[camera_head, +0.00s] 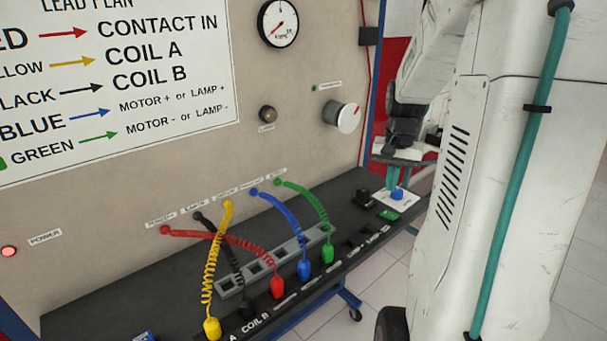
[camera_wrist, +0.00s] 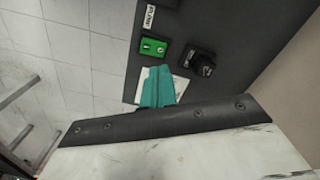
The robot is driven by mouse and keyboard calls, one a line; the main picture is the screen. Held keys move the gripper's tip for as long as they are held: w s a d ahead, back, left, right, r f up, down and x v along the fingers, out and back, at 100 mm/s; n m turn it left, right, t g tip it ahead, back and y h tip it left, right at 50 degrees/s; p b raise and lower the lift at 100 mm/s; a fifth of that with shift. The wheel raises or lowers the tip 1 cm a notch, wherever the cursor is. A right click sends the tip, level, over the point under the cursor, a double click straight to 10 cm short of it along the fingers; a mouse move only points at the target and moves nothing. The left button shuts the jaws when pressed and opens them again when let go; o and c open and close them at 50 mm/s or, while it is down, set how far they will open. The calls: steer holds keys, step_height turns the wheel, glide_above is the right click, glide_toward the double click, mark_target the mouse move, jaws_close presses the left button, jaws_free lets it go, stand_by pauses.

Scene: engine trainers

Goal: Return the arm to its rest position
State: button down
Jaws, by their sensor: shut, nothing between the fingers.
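My gripper (camera_head: 393,178) shows in the head view at the right end of the dark bench shelf, with its teal fingers pointing down. The fingers are shut and hold nothing. They are just above a small blue knob (camera_head: 397,194) on a white plate (camera_head: 409,203); whether they touch it I cannot tell. In the wrist view the shut teal fingers (camera_wrist: 157,88) cover part of the white plate (camera_wrist: 146,76) and hide the blue knob. My white arm fills the right of the head view.
A green switch (camera_head: 388,214) and a black knob (camera_head: 364,198) sit close to the fingers. Coiled yellow (camera_head: 211,270), red (camera_head: 262,255), blue (camera_head: 290,220) and green (camera_head: 313,205) leads arch from panel to shelf. Tiled floor (camera_head: 375,285) is open at the right.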

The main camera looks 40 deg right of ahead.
steer(key=s+a+r+n, duration=0.3)
steer(key=s+a, duration=0.1)
steer(key=a, duration=0.6)
steer(key=s+a+r+n+t, duration=0.1)
steer(key=s+a+n, duration=0.3)
steer(key=a, duration=0.6)
steer(key=s+a+r+n, duration=0.4)
steer(key=a, duration=0.6)
steer(key=shift+s+a+r, duration=0.2)
steer(key=shift+s+r, duration=0.1)
steer(key=c, duration=2.1)
jaws_free()
steer(key=shift+c, duration=0.2)
